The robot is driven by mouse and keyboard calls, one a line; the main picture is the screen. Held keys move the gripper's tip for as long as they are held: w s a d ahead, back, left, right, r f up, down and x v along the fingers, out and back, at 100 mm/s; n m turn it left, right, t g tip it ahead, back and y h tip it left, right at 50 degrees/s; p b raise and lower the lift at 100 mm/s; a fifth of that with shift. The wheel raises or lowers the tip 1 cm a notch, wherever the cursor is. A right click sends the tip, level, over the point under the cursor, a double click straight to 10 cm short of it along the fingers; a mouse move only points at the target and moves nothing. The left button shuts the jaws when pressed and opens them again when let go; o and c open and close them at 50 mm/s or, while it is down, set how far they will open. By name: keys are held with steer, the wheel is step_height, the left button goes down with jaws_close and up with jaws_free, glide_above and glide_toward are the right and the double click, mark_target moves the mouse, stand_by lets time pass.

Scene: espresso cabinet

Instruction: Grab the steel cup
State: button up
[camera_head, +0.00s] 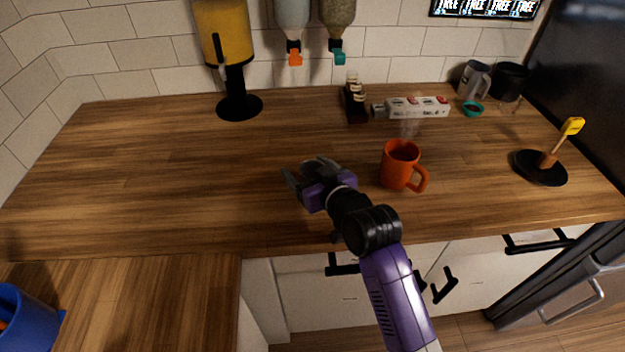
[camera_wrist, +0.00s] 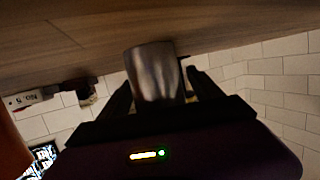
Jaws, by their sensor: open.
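The steel cup (camera_wrist: 153,72) is a shiny grey cylinder in the wrist view, where the picture is upside down and the counter is at the top. My gripper (camera_head: 308,172) is low over the middle of the wooden counter in the head view, left of the orange mug. In the wrist view its two dark fingers are apart, one on each side of the cup. I cannot tell whether either finger touches it. In the head view I cannot clearly separate the cup from my gripper.
The orange mug (camera_head: 399,165) stands right of my gripper. A yellow dispenser (camera_head: 222,35) stands at the back, and a black dish (camera_head: 540,168) at the right. The counter's left side is clear.

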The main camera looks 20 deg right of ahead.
steer(key=c, duration=1.5)
